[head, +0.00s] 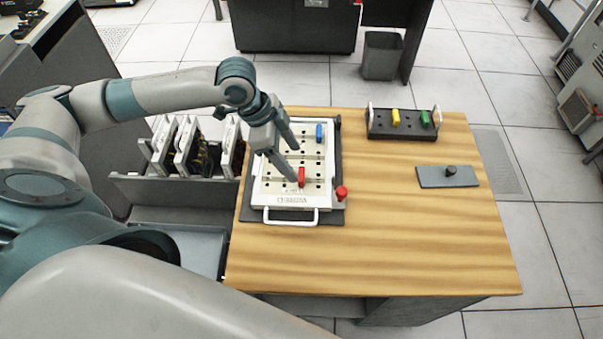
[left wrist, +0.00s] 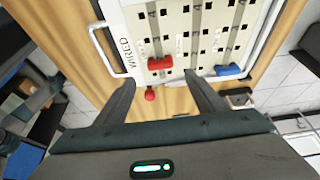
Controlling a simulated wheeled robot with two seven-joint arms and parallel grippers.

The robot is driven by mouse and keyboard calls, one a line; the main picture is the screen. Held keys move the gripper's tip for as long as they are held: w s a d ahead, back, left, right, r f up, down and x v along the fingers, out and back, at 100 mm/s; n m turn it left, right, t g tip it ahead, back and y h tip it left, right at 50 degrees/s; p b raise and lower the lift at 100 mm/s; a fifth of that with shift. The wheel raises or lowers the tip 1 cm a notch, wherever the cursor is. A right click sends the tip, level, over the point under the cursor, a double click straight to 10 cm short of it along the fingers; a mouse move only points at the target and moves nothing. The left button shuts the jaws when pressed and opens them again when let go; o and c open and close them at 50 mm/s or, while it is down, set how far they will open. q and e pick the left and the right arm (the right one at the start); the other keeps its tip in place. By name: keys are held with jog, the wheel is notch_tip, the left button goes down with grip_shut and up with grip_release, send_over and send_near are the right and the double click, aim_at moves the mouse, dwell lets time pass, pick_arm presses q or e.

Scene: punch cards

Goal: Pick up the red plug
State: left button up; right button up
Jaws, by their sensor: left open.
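The red plug (head: 301,176) stands in the punched white board (head: 308,203), near the board's handle end. In the left wrist view the red plug (left wrist: 160,63) lies just beyond the fingertips, sideways between them. My left gripper (head: 296,165) is open and empty above the board, with one fingertip close beside the plug in the head view. Its two fingers also show spread apart in the left wrist view (left wrist: 160,80). I cannot tell whether a finger touches the plug. My right gripper is not in view.
A blue plug (head: 320,133) stands at the board's far end. A red knob (head: 341,192) is at the board's right edge. A black rack (head: 380,129) holds yellow and green plugs. A grey plate with a knob (head: 447,177) lies to the right. The front-right tabletop (head: 430,240) is clear.

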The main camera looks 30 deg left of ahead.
aim_at(300, 174)
pick_arm(q)
jog(key=shift+w+d+f, duration=0.1)
jog(key=shift+d+f, duration=0.1)
jog(key=shift+f, duration=0.35)
jog(key=shift+f, duration=0.15)
jog(key=shift+f+p, duration=0.3)
jog(key=shift+p, duration=0.1)
jog(key=p+x, duration=0.1)
jog(key=x, duration=0.3)
jog(key=shift+a, duration=0.2)
jog(key=shift+d+f, duration=0.1)
jog(key=shift+f, duration=0.15)
jog(key=c, duration=1)
